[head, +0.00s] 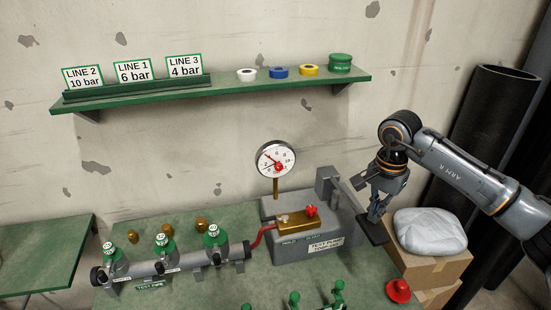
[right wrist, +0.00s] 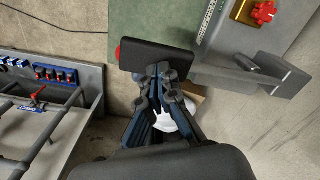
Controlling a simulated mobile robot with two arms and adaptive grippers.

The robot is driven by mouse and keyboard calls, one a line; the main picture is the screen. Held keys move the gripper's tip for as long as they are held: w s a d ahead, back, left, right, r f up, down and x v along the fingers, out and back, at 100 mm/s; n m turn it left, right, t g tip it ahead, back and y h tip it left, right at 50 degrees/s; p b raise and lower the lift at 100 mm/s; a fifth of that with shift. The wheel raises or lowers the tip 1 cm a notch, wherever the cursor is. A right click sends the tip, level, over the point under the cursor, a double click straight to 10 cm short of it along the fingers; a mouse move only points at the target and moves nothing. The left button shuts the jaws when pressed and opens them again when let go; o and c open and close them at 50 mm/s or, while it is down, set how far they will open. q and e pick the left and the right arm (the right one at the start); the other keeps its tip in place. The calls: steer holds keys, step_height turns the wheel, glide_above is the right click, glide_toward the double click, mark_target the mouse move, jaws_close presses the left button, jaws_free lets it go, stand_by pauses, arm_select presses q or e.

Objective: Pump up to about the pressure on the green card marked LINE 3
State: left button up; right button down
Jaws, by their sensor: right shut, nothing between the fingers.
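The LINE 3 card (head: 184,66) stands at the right end of the card rack on the shelf and reads 4 bar. The round white gauge (head: 276,158) stands on a brass stem over the grey test pump (head: 292,240); its exact reading is too small to tell. A brass block with a red knob (head: 312,210) sits on the pump. The pump's lever ends in a black pad (head: 374,231), also in the right wrist view (right wrist: 158,57). My right gripper (head: 375,217) is shut and empty, its tips at or just above the pad; contact is unclear. My left gripper is out of view.
A green-valved test pipe (head: 175,266) lies left of the pump, joined by a red hose (head: 262,235). A red object (head: 398,291) sits at the table's right edge. Cardboard boxes (head: 430,268) with a white bag (head: 430,231) stand right of the table.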

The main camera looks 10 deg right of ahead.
steer(key=shift+f+b, duration=3.65)
steer(key=shift+f, duration=1)
step_height(320, 180, up, 8)
steer(key=p, duration=0.5)
steer(key=shift+r+p, duration=0.25)
steer(key=shift+p, duration=0.1)
steer(key=shift+r, duration=0.4)
step_height(320, 180, down, 9)
steer(key=b, duration=0.7)
step_height(320, 180, up, 9)
steer(key=p, duration=0.6)
steer(key=shift+f, duration=0.1)
